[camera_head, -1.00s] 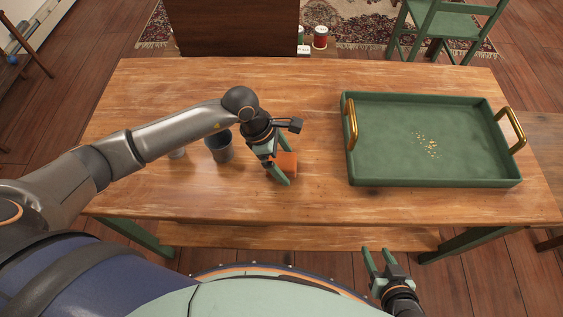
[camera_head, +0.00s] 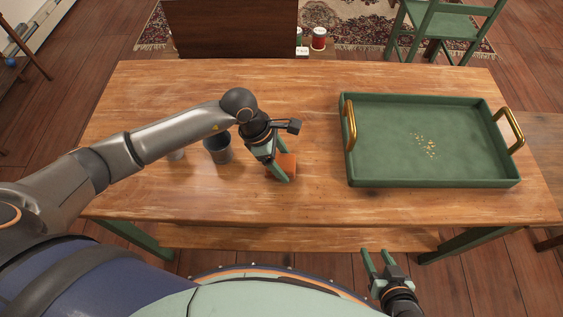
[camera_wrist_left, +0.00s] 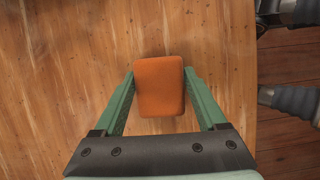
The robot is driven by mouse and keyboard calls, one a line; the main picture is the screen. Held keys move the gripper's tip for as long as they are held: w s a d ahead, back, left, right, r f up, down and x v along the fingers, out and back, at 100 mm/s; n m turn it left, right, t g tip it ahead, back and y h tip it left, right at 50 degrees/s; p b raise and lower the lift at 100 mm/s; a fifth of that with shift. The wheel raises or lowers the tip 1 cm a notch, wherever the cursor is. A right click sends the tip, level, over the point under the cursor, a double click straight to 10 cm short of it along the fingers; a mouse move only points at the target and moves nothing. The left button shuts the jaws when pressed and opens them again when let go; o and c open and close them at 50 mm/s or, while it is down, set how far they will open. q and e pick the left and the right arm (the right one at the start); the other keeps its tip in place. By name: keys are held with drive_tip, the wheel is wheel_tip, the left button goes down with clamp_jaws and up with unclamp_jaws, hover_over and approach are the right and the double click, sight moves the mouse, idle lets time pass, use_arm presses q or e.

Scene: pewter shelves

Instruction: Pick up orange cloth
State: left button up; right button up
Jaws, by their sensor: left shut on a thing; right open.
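The orange cloth (camera_head: 284,165), a small folded block, is at the middle of the wooden table, partly hidden by my left gripper (camera_head: 282,166) in the head view. In the left wrist view the cloth (camera_wrist_left: 159,86) sits between the two green fingertips of my left gripper (camera_wrist_left: 159,88), which are shut on its sides. I cannot tell whether the cloth is clear of the tabletop. My right gripper (camera_head: 379,262) is open and empty, in front of the table's near edge.
A green tray (camera_head: 385,172) with gold handles stands at the right on the wooden table (camera_head: 310,85). The tabletop between cloth and tray is clear.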

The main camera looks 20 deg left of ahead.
sight(288, 162)
use_arm(q)
drive_tip(key=shift+r, duration=0.15)
drive_tip(key=shift+r, duration=0.25)
wheel_tip(288, 162, up, 2)
drive_tip(key=shift+r, duration=0.15)
drive_tip(key=s+d+r, duration=0.6)
drive_tip(key=s+r, duration=0.4)
drive_tip(key=s, duration=0.2)
drive_tip(key=shift+s+d, duration=0.2)
drive_tip(key=shift+d, duration=0.1)
drive_tip(key=o, duration=0.8)
drive_tip(key=c, duration=0.6)
